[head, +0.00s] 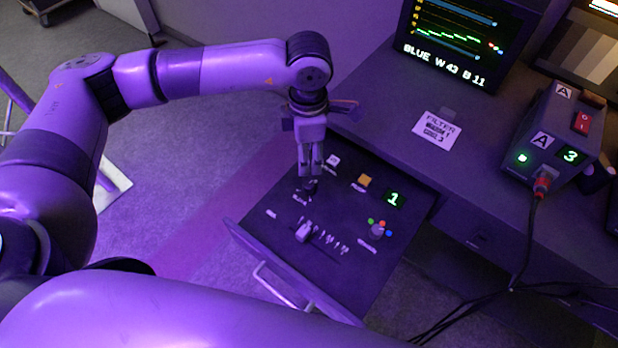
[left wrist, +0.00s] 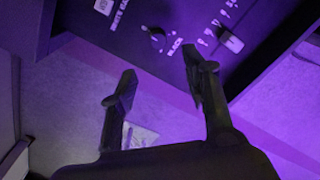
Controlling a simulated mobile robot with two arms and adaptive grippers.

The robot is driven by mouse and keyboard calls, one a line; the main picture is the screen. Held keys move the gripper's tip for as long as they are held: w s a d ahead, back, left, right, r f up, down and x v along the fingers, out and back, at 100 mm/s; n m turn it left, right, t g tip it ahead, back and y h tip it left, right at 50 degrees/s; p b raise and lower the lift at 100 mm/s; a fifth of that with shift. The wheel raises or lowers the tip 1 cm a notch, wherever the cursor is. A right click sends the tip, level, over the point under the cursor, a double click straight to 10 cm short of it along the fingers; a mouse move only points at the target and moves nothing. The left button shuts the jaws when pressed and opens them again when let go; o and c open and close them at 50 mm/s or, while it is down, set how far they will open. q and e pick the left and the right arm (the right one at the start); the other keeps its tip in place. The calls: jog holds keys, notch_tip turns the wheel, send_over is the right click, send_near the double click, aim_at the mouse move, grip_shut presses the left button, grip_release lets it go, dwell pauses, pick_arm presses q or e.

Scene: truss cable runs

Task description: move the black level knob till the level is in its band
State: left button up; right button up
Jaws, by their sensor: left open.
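The black level knob (head: 309,187) is a small dark knob on the panel in the pulled-out drawer (head: 335,270). In the left wrist view the knob (left wrist: 157,38) shows beside the word BLACK, just beyond the fingertips. My left gripper (head: 311,172) points down over the knob. Its fingers (left wrist: 159,62) are apart with nothing between them. Whether they touch the knob I cannot tell. The monitor (head: 455,45) reads BLUE W 43 B 11 below a green trace with coloured lines and dots. My right gripper is not in view.
The panel also bears a pale slider (head: 304,232), an orange button (head: 364,181), a display reading 1 (head: 395,199) and a selector with coloured dots (head: 377,230). A filter card (head: 437,130) lies on the desk. A box marked A (head: 553,135), with a cable, stands right.

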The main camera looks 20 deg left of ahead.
aim_at(309, 184)
pick_arm(q)
notch_tip(309, 184, down, 11)
jog(key=shift+w+f+p, duration=0.1)
jog(key=shift+w+p, duration=0.05)
jog(key=shift+p, duration=0.3)
jog(key=shift+f, duration=0.45)
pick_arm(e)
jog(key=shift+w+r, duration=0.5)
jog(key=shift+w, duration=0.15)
pick_arm(q)
grip_shut()
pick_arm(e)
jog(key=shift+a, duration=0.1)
